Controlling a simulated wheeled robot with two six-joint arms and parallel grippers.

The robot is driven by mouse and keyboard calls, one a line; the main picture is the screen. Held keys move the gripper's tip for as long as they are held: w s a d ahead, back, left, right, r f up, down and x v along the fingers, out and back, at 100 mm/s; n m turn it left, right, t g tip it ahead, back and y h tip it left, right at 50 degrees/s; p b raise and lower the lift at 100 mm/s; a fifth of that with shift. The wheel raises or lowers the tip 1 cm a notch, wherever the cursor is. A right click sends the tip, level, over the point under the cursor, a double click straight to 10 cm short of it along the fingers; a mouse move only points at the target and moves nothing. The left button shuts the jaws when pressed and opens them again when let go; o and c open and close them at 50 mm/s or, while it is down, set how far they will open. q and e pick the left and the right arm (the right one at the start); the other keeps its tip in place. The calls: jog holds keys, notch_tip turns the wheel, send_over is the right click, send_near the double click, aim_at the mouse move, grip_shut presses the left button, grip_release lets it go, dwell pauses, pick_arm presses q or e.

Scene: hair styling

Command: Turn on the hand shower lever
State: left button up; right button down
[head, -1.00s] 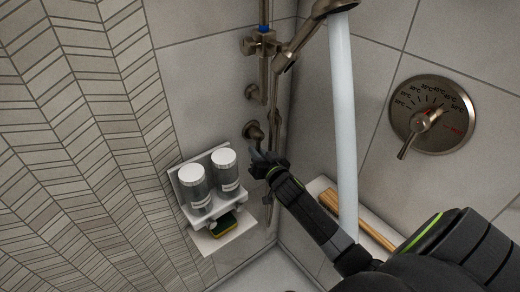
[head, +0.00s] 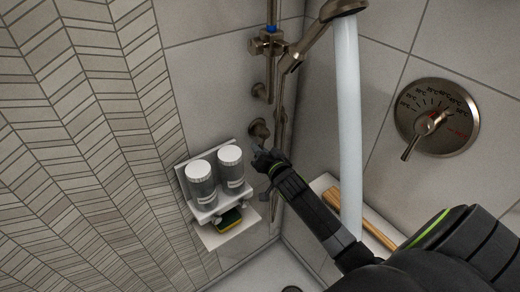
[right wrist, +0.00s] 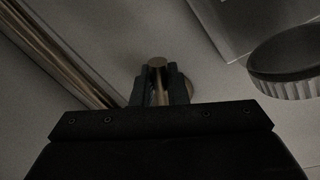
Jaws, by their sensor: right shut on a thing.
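The hand shower (head: 318,32) is a bronze fitting on a vertical rail, with a pale stream of water (head: 347,120) running from its head. Below the rail's bracket, a small round bronze wall fitting (head: 259,131) carries the lever. My right gripper (head: 263,157) is just below this fitting. In the right wrist view, my right gripper (right wrist: 160,88) is shut on the brass lever (right wrist: 157,63), whose round end shows between the fingers. The fingers hide much of the lever in the head view. My left gripper is not in view.
A white wall caddy (head: 212,212) with two grey bottles (head: 200,184) and a sponge (head: 229,221) is close left of my gripper. A round temperature dial (head: 437,116) is on the right wall. A wooden-handled brush (head: 362,215) lies on a ledge behind my right arm.

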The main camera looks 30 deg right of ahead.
jog(key=c, duration=1.5)
grip_release()
jog(key=shift+s, duration=0.1)
jog(key=s, duration=0.5)
jog(key=s+a+r+b, duration=0.1)
jog(key=s, duration=0.5)
jog(key=s+r, duration=0.1)
jog(key=s, duration=0.5)
jog(key=shift+a+b, duration=0.25)
jog(key=shift+b, duration=0.1)
